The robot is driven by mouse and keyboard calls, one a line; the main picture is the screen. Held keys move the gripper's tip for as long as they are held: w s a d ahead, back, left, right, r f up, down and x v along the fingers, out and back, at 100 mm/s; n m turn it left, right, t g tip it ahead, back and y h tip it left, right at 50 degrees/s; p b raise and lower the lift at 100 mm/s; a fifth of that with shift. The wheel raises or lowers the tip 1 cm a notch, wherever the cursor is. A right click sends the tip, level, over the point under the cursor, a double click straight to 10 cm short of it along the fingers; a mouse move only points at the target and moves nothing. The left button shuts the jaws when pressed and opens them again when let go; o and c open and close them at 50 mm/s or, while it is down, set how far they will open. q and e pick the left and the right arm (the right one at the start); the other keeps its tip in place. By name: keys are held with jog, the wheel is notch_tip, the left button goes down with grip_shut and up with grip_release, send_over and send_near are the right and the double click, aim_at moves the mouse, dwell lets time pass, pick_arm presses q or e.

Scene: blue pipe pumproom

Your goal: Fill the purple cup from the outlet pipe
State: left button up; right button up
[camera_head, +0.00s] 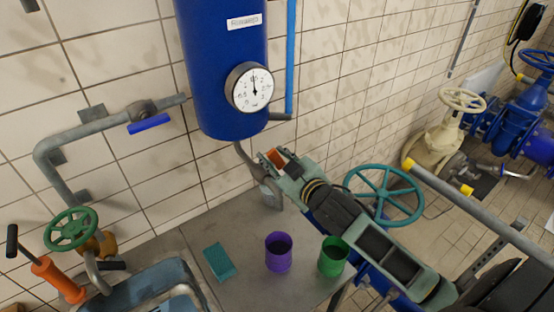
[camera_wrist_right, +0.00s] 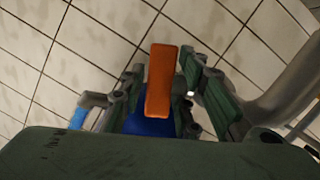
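The purple cup (camera_head: 278,254) stands upright on the grey table in the head view, its mouth open upward; its inside looks dark. The grey outlet pipe (camera_head: 243,157) comes from the bottom of the blue tank (camera_head: 222,75) and bends down behind my right gripper, which partly hides it. My right gripper (camera_head: 276,163) is above and behind the cup, beside the pipe. Its fingers are apart, with an orange handle (camera_wrist_right: 160,82) between them in the wrist view. I cannot tell whether they touch it. My left gripper is not in view.
A green cup (camera_head: 333,258) stands right of the purple cup, and a teal block (camera_head: 219,262) lies left of it on the grey table (camera_head: 244,292). A gauge (camera_head: 250,87) is on the tank. A teal handwheel (camera_head: 384,194) is behind my right arm. A blue-grey basin (camera_head: 140,290) is at lower left.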

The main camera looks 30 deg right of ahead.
jog(key=shift+s, duration=0.2)
jog(key=v, duration=1.1)
jog(key=shift+s, duration=0.3)
jog(key=shift+r, duration=0.15)
